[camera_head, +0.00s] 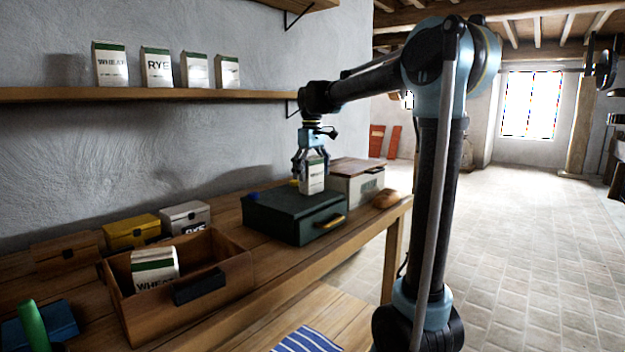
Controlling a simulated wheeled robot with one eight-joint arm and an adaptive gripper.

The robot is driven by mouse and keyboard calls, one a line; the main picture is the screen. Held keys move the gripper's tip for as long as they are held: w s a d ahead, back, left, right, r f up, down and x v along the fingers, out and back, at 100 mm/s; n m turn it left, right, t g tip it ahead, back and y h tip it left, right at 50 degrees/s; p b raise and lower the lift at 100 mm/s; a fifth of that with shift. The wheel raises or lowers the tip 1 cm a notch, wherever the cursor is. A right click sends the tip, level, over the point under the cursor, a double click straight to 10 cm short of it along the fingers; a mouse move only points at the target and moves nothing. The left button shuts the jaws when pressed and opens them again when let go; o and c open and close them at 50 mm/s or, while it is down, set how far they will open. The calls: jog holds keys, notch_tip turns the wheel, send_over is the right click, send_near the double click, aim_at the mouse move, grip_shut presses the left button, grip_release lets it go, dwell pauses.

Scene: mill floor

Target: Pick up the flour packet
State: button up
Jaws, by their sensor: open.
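A white flour packet (312,184) with a green band and dark lettering stands upright on top of a dark green box (280,215). My gripper (311,165) points straight down over it, with its fingers around the packet's upper part. The fingers are open, and I cannot tell whether they touch the packet. Another packet, marked WHEAT (155,268), leans in an open wooden crate (235,262) at the front left. Several similar packets, one marked RYE (157,70), stand on the wall shelf (200,94).
A pale lidded box (357,183) and a bread loaf (386,199) are behind the green box. A yellow box (131,231) and a grey box (186,216) stand by the wall. A green cylinder (33,326) is at front left. The tiled floor at right is clear.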

aim_at(313, 158)
jog(key=c, duration=1.5)
jog(key=shift+o, duration=0.2)
notch_tip(313, 158, up, 9)
jog(key=shift+f, duration=0.1)
jog(key=shift+d+r, duration=0.1)
jog(key=shift+r, duration=0.15)
jog(key=shift+s+d+f+n, duration=0.15)
jog(key=shift+d+n, duration=0.15)
jog(key=shift+n, duration=0.3)
jog(key=shift+a, duration=0.1)
